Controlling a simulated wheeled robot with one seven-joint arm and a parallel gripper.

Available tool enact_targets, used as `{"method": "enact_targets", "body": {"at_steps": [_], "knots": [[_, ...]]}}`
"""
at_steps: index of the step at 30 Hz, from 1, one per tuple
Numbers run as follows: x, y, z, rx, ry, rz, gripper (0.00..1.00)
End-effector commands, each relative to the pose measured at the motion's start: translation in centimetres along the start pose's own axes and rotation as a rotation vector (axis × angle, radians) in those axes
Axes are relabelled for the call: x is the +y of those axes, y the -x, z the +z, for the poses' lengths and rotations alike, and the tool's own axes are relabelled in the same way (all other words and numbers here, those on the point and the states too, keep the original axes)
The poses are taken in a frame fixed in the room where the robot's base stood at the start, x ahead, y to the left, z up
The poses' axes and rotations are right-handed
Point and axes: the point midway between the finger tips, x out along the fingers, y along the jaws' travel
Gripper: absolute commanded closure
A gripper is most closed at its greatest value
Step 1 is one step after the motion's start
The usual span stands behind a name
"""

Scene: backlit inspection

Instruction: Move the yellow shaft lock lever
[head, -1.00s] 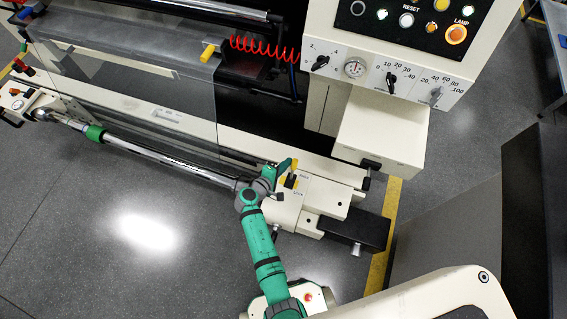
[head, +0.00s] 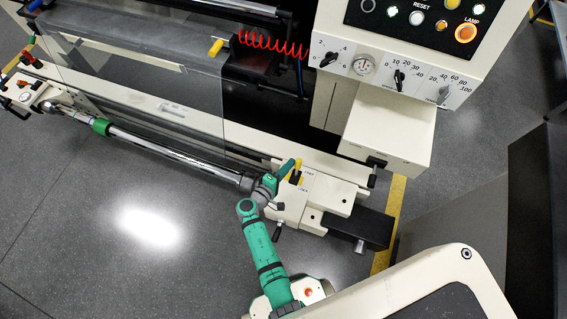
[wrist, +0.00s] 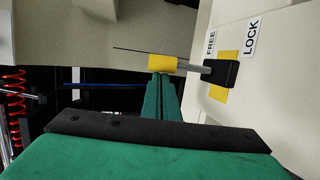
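The yellow shaft lock lever (wrist: 162,64) shows in the wrist view as a yellow grip on a grey rod. The rod comes out of a black hub on a yellow plate, beside the labels FREE and LOCK. My gripper (wrist: 164,80) has its two green fingers together, with no clear gap between them. The fingertips are right at the yellow grip and seem to touch it; the grip lies across their ends, not visibly between them. In the head view the lever (head: 298,166) stands on the cream shaft housing, with my gripper (head: 288,166) at its left.
A long chrome shaft (head: 170,154) runs left from the housing (head: 325,193). The control panel (head: 405,50) with knobs and a gauge overhangs behind it. A red coiled cable (head: 272,44) hangs at the back. The grey floor at front left is clear.

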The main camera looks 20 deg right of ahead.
Motion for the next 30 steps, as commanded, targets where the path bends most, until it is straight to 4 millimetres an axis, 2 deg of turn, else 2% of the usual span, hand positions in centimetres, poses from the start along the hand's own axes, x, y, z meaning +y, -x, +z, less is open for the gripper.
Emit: {"method": "enact_targets", "body": {"at_steps": [3, 15, 30], "knots": [[-0.5, 0.5, 1.0, -0.016, 0.001, -0.004, 1.00], [-2.1, 3.1, 1.9, -0.020, 0.001, -0.006, 1.00], [-3.7, 4.5, 2.4, -0.024, 0.002, -0.006, 1.00]]}}
